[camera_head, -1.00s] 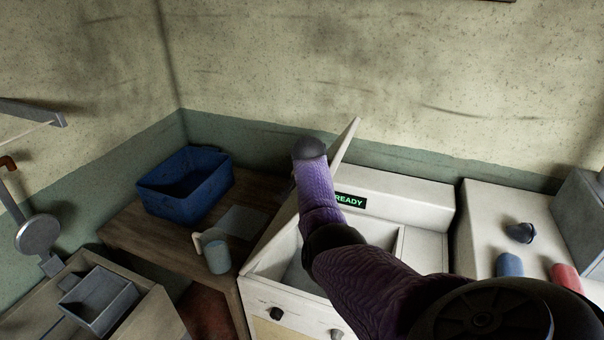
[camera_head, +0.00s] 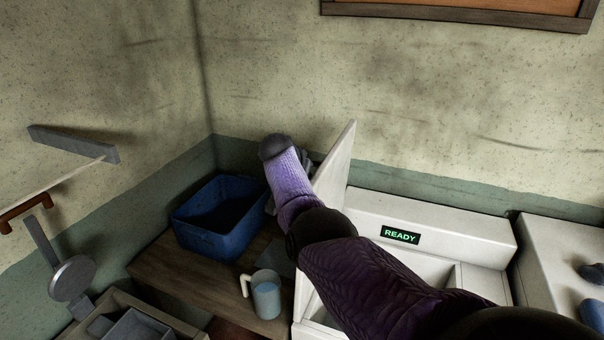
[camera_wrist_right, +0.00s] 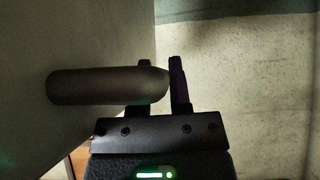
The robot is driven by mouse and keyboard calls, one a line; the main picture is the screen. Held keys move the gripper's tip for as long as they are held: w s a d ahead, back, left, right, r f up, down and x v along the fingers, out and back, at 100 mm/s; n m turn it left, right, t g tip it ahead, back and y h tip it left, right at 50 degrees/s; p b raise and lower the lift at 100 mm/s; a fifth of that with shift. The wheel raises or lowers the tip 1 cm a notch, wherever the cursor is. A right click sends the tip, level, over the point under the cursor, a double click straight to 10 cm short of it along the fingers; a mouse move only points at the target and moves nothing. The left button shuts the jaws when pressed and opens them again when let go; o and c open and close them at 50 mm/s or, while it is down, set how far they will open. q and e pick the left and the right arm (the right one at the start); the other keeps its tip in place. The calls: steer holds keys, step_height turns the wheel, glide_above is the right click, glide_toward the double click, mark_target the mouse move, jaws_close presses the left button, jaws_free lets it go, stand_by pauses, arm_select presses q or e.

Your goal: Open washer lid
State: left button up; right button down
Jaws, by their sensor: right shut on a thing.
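The white washer (camera_head: 440,225) is at the right in the head view, with a green READY display. Its lid (camera_head: 336,165) stands raised and steep at the washer's left side. My right arm reaches over the opening to the lid; its gripper (camera_head: 304,158) is mostly hidden behind the wrist and lid edge. In the right wrist view the lid's pale face (camera_wrist_right: 85,35) fills the left, and a dark rounded handle (camera_wrist_right: 95,86) sticks out to the fingers. My right gripper (camera_wrist_right: 165,66) is shut on this handle, near its end. My left gripper is out of view.
A wooden table (camera_head: 160,268) left of the washer holds a blue bin (camera_head: 215,238) and a light blue mug (camera_head: 266,298), close to the lid's side. A white counter (camera_head: 560,250) stands at the right. The wall (camera_head: 440,100) is behind.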

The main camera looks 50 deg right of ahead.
steer(key=shift+a+f, duration=0.1)
steer(key=shift+f, duration=0.1)
steer(key=c, duration=0.6)
jaws_free()
steer(key=shift+r, duration=0.1)
steer(key=shift+a+r+p, duration=0.2)
steer(key=shift+r+p, duration=0.1)
steer(key=shift+r, duration=0.15)
steer(key=v, duration=0.9)
steer(key=shift+s+f, duration=0.1)
